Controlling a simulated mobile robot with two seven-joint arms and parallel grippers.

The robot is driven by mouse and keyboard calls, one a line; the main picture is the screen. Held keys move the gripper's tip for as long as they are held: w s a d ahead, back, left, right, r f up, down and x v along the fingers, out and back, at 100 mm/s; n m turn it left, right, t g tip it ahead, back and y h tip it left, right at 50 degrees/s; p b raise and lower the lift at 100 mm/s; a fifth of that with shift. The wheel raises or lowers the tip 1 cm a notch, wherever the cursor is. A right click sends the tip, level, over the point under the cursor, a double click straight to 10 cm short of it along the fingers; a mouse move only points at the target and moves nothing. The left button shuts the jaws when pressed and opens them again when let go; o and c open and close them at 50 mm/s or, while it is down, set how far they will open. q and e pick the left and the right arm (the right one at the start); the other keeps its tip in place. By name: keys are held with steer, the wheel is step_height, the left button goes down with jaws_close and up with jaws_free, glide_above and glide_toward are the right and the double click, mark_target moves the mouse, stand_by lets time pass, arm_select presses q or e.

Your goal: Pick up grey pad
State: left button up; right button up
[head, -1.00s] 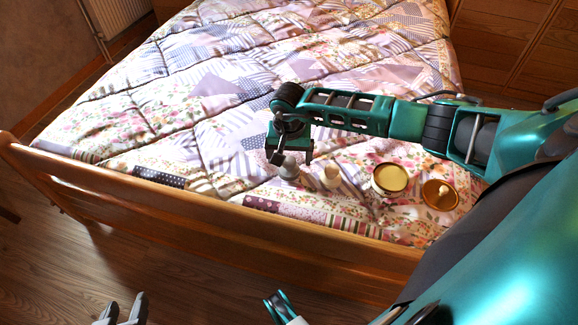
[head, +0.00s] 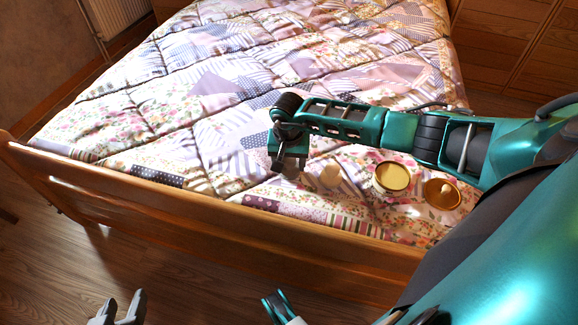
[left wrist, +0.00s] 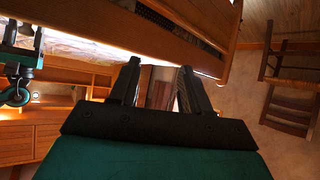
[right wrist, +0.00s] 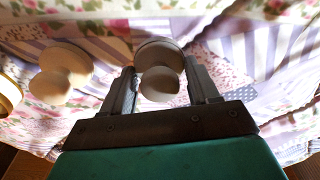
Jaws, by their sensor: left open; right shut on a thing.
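The grey pad (right wrist: 160,86) is a round knobbed piece with a wider disc behind it. In the right wrist view it sits between the fingers of my right gripper (right wrist: 160,75), which is shut on it. In the head view my right gripper (head: 288,166) is low over the bed's foot end and hides most of the pad. I cannot tell whether the pad still touches the quilt. My left gripper (head: 122,307) is open and empty, low at the bottom left outside the footboard; its spread fingers show in the left wrist view (left wrist: 158,78).
Further right are a round tin with a gold top (head: 392,177) and a brown dish with a pale knob (head: 441,194). The quilt (head: 240,90) beyond is clear. The wooden footboard (head: 190,215) runs along the front.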

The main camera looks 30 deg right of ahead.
steer(key=shift+c, duration=1.2)
steer(key=shift+r, duration=0.1)
steer(key=shift+r+p, duration=0.3)
steer(key=shift+r, duration=0.35)
arm_select(q)
steer(key=r+p, duration=0.2)
steer(key=p, duration=0.1)
steer(key=a+r+p, duration=0.1)
steer(key=shift+s+r, duration=0.2)
steer(key=shift+s, duration=0.1)
arm_select(e)
step_height(320, 180, up, 19)
steer(key=shift+f, duration=0.2)
steer(key=o, duration=0.5)
arm_select(q)
steer(key=shift+w+d+r, duration=0.15)
arm_select(e)
steer(key=c, duration=0.4)
